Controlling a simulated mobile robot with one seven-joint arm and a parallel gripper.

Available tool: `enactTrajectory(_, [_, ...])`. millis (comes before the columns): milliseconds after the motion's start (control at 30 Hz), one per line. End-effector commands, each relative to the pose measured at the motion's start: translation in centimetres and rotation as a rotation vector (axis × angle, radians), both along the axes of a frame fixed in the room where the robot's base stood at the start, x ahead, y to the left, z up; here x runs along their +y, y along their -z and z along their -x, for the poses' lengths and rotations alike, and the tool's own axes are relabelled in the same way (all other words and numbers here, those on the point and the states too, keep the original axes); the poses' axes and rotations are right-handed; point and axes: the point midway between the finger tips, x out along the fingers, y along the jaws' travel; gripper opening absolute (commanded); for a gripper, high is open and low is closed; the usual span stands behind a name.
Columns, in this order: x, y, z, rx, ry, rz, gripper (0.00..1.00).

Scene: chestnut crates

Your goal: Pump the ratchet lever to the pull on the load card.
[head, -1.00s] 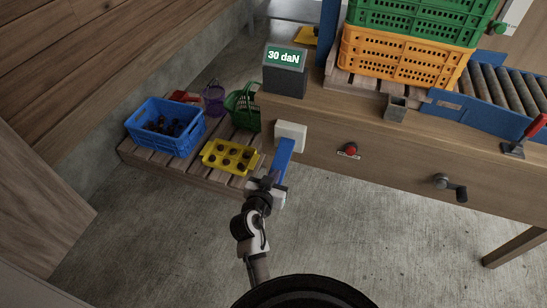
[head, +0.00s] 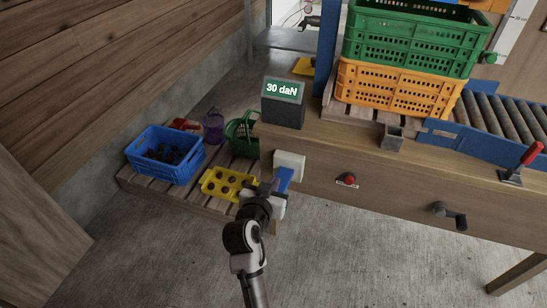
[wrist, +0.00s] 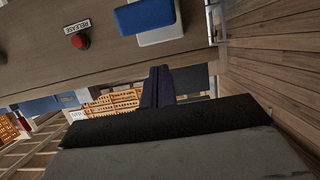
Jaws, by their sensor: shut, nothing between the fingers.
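The blue ratchet lever (head: 284,178) hangs from a white mount (head: 290,161) on the bench front, near its left end. My gripper (head: 267,188) is shut and empty, beside the lever's lower part and partly covering it; I cannot tell whether they touch. In the wrist view the shut dark fingers (wrist: 158,86) sit below the blue lever (wrist: 145,15) and appear apart from it. The dark display (head: 283,102) on the bench reads "30 daN". A red release button (head: 347,180) is right of the lever. No readable load card shows.
A crank (head: 450,215) projects from the bench front at right. Green crates (head: 405,48) stand on an orange crate (head: 395,90) on the bench. A yellow tray (head: 228,184) and blue crate (head: 165,155) sit on a low pallet at left. Open concrete floor lies in front.

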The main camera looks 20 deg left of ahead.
Motion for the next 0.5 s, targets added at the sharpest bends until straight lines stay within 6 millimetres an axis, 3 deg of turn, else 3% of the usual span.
enactTrajectory(33, [0.0,-1.8,-0.1,-0.008,0.002,-0.005,0.00])
enactTrajectory(200, [0.0,-5.8,-0.1,-0.013,0.001,-0.005,0.00])
enactTrajectory(500, [0.0,-9.5,0.0,-0.014,0.000,-0.004,0.00])
